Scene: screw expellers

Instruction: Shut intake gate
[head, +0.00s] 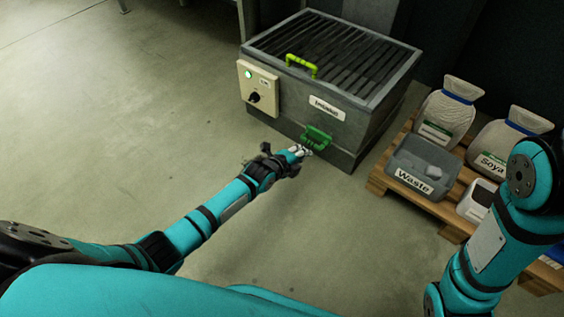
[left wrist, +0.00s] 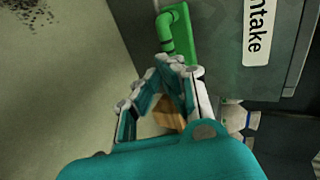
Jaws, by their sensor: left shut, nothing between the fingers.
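The intake (head: 310,125) is a grey metal box with a slatted top grille and an "Intake" label on its front. A green handle (head: 318,136) sits low on the front, below the label; it also shows in the left wrist view (left wrist: 183,30). Which handle belongs to the gate is not marked. My right gripper is out of view.
A control box (head: 257,87) with a lit green light and a black knob is on the intake's left side. At the right, a wooden pallet (head: 377,185) holds a grey "Waste" bin (head: 440,165), sacks (head: 451,110) and a white container. The floor at left is clear.

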